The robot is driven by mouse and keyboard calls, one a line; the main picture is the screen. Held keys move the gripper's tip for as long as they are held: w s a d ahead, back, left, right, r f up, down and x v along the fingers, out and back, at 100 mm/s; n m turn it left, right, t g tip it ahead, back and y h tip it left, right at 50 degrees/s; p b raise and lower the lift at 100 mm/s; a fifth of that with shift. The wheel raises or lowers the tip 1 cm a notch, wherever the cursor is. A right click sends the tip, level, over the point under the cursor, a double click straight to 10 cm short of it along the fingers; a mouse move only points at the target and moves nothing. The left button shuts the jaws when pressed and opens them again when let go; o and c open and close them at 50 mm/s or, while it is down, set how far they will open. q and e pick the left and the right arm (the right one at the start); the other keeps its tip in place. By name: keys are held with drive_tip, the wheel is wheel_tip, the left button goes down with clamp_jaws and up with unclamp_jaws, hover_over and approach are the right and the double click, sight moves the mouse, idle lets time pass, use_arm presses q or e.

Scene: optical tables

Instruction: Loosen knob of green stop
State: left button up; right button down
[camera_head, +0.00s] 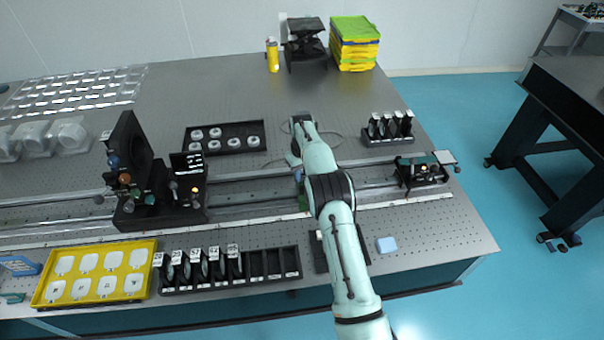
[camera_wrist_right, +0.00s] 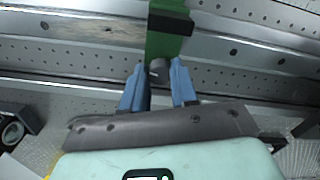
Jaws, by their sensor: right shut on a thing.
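The green stop (camera_wrist_right: 165,40) sits on the metal rail in the right wrist view. A grey knob (camera_wrist_right: 160,68) points from its near end toward my right gripper. My right gripper (camera_wrist_right: 160,82) has its two blue fingers on either side of the knob and is shut on it. In the head view my right arm reaches over the rail, and the right gripper (camera_head: 298,178) is mostly hidden by the arm. A small part of the green stop (camera_head: 303,203) shows beside the arm.
The long rail (camera_head: 250,190) runs across the optical table. A black optical mount (camera_head: 130,180) stands on it at left, and a smaller device (camera_head: 422,172) at right. A yellow tray (camera_head: 145,252) and a black slotted rack (camera_head: 262,264) lie along the front.

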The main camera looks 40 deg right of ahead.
drive_tip(key=m, duration=0.4)
drive_tip(key=shift+m, duration=0.3)
drive_tip(key=m, duration=0.4)
idle(0.5)
drive_tip(key=c, duration=0.9)
unclamp_jaws()
drive_tip(key=shift+o, duration=0.2)
drive_tip(key=shift+r, duration=0.1)
